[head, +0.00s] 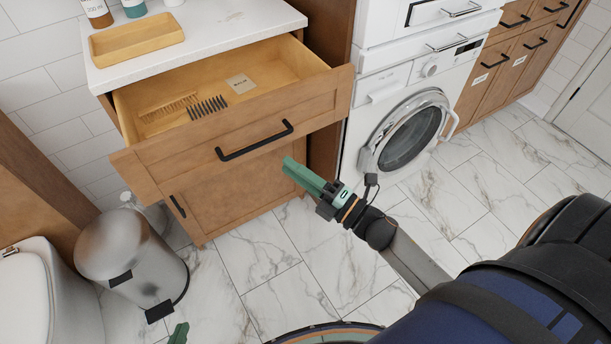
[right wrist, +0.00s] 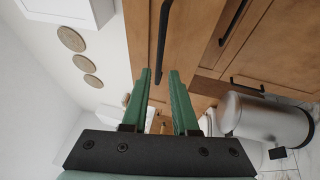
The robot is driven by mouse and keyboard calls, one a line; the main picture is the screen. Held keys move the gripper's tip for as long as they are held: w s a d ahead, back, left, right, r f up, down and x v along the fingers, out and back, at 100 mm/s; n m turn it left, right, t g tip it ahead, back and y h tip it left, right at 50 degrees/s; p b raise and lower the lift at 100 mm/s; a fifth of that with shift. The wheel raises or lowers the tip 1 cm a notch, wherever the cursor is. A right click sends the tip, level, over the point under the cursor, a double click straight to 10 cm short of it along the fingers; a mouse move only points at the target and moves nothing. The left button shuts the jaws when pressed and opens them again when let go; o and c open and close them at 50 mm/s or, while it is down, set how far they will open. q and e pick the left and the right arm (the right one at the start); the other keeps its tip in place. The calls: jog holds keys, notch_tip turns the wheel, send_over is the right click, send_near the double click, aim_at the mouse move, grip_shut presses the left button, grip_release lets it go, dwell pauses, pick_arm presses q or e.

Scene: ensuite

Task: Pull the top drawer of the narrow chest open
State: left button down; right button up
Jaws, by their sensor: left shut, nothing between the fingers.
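The narrow chest (head: 225,195) has a white top and brown wooden fronts. Its top drawer (head: 235,130) is pulled well out in the head view, with combs and a small card inside. The drawer's black bar handle (head: 254,140) is free of any gripper there. My right gripper (head: 290,165) is just below and to the right of the handle, apart from it. In the right wrist view its two green fingers (right wrist: 163,75) are spread, with a black handle (right wrist: 162,40) beyond them. My left gripper (head: 178,333) shows only a green tip at the bottom edge; it is shut and empty.
A steel pedal bin (head: 130,258) and a toilet (head: 40,300) stand left of the chest. A washing machine (head: 400,130) stands to the right. A wooden tray (head: 136,40) sits on the chest top. The marble floor (head: 290,285) in front is clear.

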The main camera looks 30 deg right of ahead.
jog(key=shift+v, duration=1.5)
